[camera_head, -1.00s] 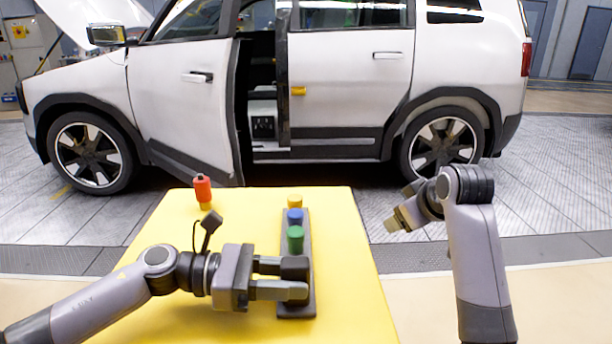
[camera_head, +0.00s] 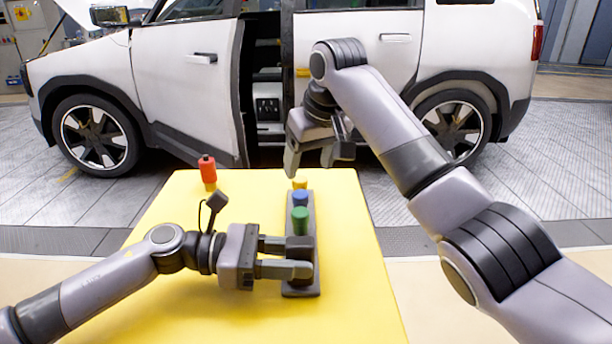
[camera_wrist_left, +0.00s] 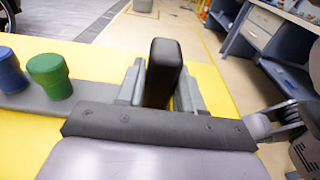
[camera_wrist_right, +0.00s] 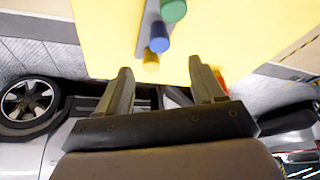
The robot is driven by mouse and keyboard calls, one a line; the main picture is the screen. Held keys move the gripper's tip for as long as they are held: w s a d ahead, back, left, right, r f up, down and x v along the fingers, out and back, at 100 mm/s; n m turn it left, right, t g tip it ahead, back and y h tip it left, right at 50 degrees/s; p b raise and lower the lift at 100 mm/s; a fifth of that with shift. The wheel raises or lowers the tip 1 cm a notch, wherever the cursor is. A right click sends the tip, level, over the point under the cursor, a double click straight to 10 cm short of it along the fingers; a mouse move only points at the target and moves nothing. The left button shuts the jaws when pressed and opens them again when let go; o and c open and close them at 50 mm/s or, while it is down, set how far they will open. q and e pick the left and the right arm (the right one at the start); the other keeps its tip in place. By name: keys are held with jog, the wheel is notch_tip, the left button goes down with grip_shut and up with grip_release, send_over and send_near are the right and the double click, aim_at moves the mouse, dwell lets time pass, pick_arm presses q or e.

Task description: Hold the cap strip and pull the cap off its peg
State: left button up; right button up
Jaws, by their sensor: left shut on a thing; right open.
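The grey cap strip (camera_head: 300,291) lies on the yellow table. A green cap (camera_head: 300,220), a blue cap (camera_head: 300,198) and a yellow cap (camera_head: 300,183) stand along it, near to far. My left gripper (camera_head: 303,257) is shut on the dark upright block at the strip's near end; the block (camera_wrist_left: 163,72) shows between its fingers in the left wrist view. My right gripper (camera_head: 310,163) is open and empty above the far end of the strip. In the right wrist view the yellow cap (camera_wrist_right: 151,60) is nearest its fingers, apart from them.
A red bottle-like object (camera_head: 207,170) stands at the table's far left corner. A white car (camera_head: 345,50) with an open door stands behind the table. The yellow table (camera_head: 355,270) is clear right of the strip.

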aim_at(301, 195)
jog(key=x, duration=0.8)
jog(key=shift+f, duration=0.2)
jog(key=shift+x, duration=0.8)
jog(key=shift+w+a+f, duration=0.1)
jog(key=shift+w+f, duration=0.1)
jog(key=shift+f, duration=0.3)
jog(key=c, duration=1.1)
jog(key=shift+o, duration=1.4)
jog(key=shift+c, duration=0.6)
